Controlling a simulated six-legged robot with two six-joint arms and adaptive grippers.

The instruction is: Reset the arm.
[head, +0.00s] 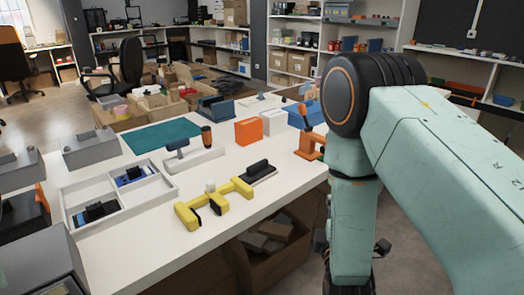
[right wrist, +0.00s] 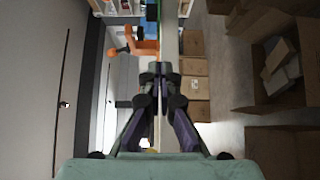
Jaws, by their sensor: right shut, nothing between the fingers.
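My right arm comes in from the right in the head view, bends at a black round joint and hangs down in front of the table's right end. My right gripper (right wrist: 160,72) shows in the right wrist view with its dark fingers together and nothing between them. In the head view its fingertips are cut off by the bottom edge. It is apart from the white table (head: 150,262), to the right of its edge. My left gripper is in neither view.
A yellow tool (head: 213,203), a white divided tray (head: 84,190) and an orange box (head: 248,131) sit on the table. An orange clamp-like thing (head: 308,148) stands at its right edge. An open carton (head: 262,267) is below. Shelves line the back.

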